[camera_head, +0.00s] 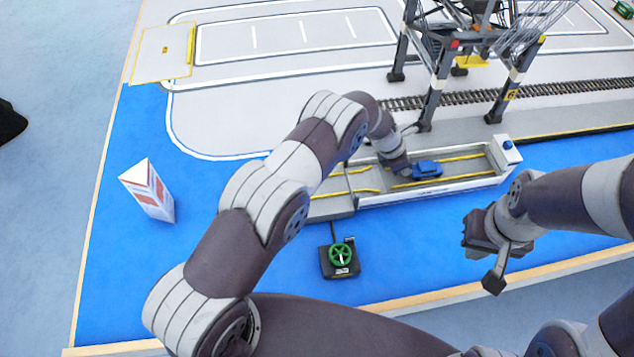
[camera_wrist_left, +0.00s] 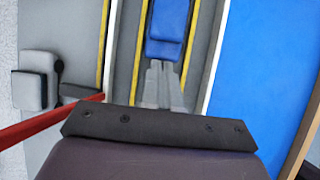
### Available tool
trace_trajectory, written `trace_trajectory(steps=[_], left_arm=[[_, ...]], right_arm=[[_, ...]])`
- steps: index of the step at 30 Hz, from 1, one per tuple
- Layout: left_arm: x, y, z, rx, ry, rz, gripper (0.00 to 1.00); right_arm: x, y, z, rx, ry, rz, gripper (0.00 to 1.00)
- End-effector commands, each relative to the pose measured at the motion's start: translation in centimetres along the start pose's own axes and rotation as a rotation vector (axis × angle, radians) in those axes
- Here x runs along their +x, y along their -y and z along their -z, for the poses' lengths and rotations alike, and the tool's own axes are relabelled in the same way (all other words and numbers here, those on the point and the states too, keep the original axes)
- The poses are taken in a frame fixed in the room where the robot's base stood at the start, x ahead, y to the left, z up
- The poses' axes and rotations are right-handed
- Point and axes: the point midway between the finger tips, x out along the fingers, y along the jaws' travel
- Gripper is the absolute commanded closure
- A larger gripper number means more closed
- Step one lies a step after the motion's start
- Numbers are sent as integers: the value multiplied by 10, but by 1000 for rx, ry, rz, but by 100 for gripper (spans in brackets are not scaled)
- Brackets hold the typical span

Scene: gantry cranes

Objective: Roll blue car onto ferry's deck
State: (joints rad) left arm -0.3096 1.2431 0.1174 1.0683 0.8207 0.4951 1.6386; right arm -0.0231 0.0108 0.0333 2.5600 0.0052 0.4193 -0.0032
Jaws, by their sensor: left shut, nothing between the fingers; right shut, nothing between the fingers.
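The blue car (camera_head: 426,169) is on the ferry's deck (camera_head: 470,165), between yellow lines and low pale walls. In the left wrist view the car (camera_wrist_left: 168,28) is straight ahead of the fingers, in its lane. My left gripper (camera_head: 408,173) reaches down to the deck just left of the car. Its fingers (camera_wrist_left: 162,70) are shut and empty, close behind the car's near end; I cannot tell if they touch it. My right gripper (camera_head: 494,276) is shut and empty, above the blue surface in front of the ferry.
A black box with a green handwheel (camera_head: 340,254) stands in front of the ferry's left end. A red and white block (camera_head: 150,190) stands at left. A gantry crane (camera_head: 435,85) rises behind the ferry by a rail track (camera_head: 560,90). A red bar (camera_wrist_left: 50,125) crosses the wrist view's left.

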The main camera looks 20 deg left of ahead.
Motion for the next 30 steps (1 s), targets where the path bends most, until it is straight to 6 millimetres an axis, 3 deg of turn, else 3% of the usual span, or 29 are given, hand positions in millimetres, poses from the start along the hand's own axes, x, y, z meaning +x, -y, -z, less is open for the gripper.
trace_trajectory(steps=[16,30], left_arm=[[14,1,-23,0,0,2,100],[2,1,-15,0,0,2,100]], right_arm=[[12,0,-2,0,0,0,100],[3,0,0,0,0,0,100]])
